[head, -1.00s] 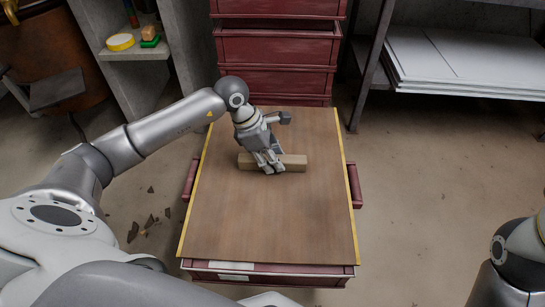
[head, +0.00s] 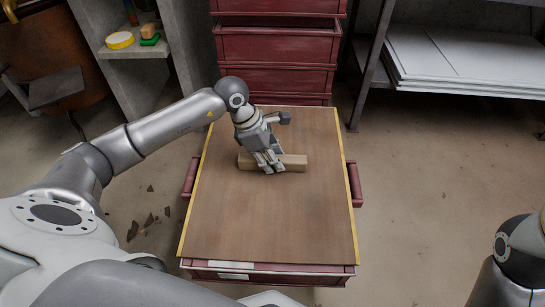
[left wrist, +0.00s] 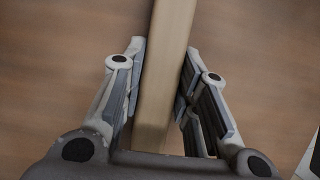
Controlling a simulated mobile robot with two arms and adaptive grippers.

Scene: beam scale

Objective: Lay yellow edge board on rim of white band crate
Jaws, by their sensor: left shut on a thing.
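The yellow edge board (head: 270,222) is a brown wooden panel with yellow strips along its left and right sides. It lies flat over a dark red crate (head: 300,276) with white patches on its front; the board hides most of the crate's rim, so I cannot tell how closely they touch. A light wooden bar (head: 296,163) lies across the board's upper middle. My left gripper (head: 270,168) is shut on the bar; in the left wrist view its fingers (left wrist: 165,52) stand on both sides of the bar (left wrist: 168,40). My right gripper is not seen.
A stack of dark red crates (head: 278,45) stands just behind the board. A shelf at the left holds a yellow roll (head: 120,41) and small blocks. White panels (head: 470,60) lie on a rack at the right. Dark shards (head: 148,222) lie on the floor; the right floor is open.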

